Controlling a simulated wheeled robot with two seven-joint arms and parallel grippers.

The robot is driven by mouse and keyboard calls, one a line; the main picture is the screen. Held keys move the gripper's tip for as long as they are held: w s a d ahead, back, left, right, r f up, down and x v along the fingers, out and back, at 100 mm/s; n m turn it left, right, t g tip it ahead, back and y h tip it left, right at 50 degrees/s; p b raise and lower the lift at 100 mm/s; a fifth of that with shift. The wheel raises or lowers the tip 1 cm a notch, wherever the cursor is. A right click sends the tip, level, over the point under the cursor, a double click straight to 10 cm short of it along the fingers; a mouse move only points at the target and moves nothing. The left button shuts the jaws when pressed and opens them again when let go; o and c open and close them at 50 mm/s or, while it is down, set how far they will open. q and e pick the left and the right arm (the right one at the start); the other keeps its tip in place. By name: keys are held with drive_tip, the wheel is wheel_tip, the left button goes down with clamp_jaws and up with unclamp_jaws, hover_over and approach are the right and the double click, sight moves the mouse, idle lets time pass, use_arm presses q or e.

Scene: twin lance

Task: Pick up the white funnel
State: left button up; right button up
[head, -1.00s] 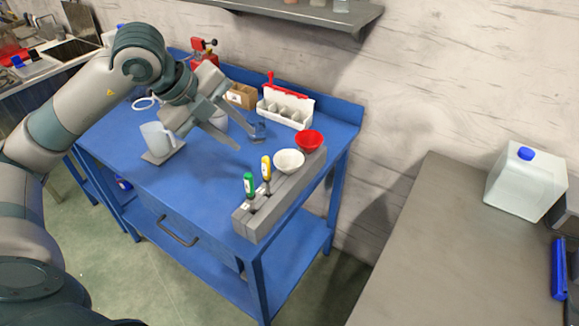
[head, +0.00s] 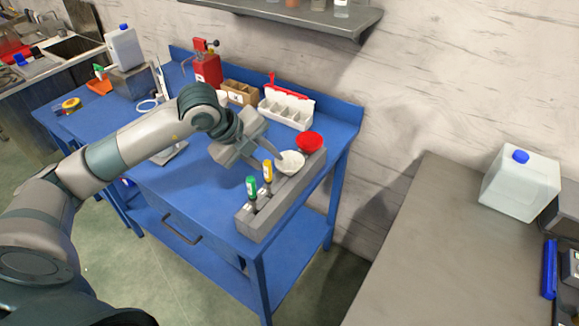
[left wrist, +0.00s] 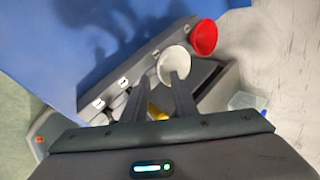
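The white funnel (head: 293,164) sits wide side up in the grey rack (head: 258,222) on the blue bench, in front of the red funnel (head: 309,142). My left gripper (head: 271,163) is open and empty, just left of the white funnel. One fingertip overlaps the funnel's rim in the picture; I cannot tell if it touches. In the left wrist view the white funnel (left wrist: 171,61) lies just beyond the fingertips of my left gripper (left wrist: 158,82), with one tip across its lower edge. The red funnel (left wrist: 203,37) is farther up and right. My right gripper is not in view.
Green-handled (head: 251,187) and yellow-handled (head: 267,170) screwdrivers stand in the same rack, close to my gripper. Behind are a white bin with red handle (head: 287,107), a cardboard box (head: 239,92) and a red device (head: 207,68).

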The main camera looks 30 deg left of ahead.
sight(278, 166)
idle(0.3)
use_arm(q)
drive_tip(key=shift+w+f+p, duration=0.15)
drive_tip(key=shift+p, duration=0.15)
drive_tip(key=p+x, duration=0.2)
drive_tip(key=x, duration=0.2)
drive_tip(key=shift+w+f, duration=0.2)
drive_tip(key=shift+f, duration=0.1)
clamp_jaws()
